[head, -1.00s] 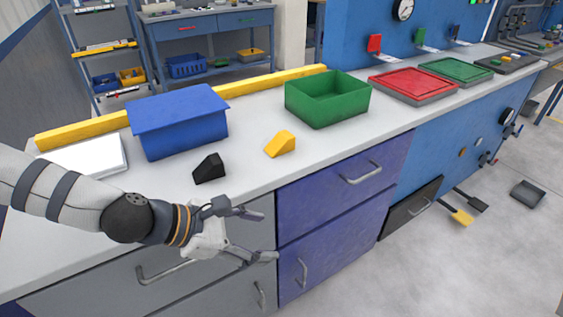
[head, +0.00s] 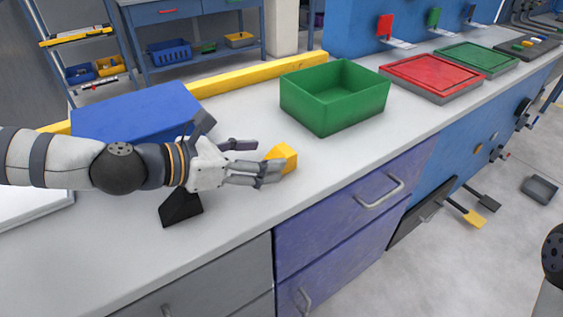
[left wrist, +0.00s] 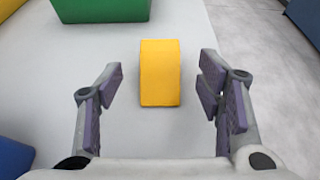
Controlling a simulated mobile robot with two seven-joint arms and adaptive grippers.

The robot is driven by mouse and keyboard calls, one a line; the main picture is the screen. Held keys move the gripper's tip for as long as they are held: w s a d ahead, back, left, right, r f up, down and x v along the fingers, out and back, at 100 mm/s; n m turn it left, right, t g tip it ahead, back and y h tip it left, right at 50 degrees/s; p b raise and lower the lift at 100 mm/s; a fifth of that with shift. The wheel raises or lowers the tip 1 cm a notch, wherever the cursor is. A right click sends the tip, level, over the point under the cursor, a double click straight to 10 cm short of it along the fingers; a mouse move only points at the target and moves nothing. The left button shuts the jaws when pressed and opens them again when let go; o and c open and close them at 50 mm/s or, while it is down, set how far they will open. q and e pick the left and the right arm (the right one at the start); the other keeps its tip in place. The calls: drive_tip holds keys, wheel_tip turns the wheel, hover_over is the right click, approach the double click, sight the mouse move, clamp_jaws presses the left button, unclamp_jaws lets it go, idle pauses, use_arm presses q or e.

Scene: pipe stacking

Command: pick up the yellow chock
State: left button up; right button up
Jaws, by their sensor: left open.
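The yellow chock (head: 284,157) sits on the light worktop, in front of the green bin. In the head view my left gripper (head: 262,160) reaches it from the left, and its fingers hide part of the chock. In the left wrist view the yellow chock (left wrist: 160,72) stands between and ahead of the two open fingers of my left gripper (left wrist: 161,92), with a clear gap on each side. The gripper is open and empty. My right gripper is not in view; only a bit of a dark and white arm part shows at the right edge.
A black chock (head: 181,207) lies below my left arm. The green bin (head: 335,112) stands just behind the yellow chock. A blue box (head: 135,112) is behind my left arm, partly hidden. Red (head: 432,76) and green (head: 478,58) trays lie farther right. The worktop's front edge is close.

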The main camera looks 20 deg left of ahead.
sight(277, 155)
use_arm(q)
drive_tip(key=b+x, duration=0.1)
drive_tip(key=x, duration=0.3)
drive_tip(key=shift+w+d+f, duration=0.2)
drive_tip(key=shift+f, duration=0.05)
drive_tip(key=shift+w, duration=0.1)
drive_tip(key=shift+r, duration=0.1)
drive_tip(key=c, duration=1.3)
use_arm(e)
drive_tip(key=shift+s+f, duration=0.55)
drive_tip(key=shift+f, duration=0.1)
use_arm(q)
drive_tip(key=shift+r, duration=0.1)
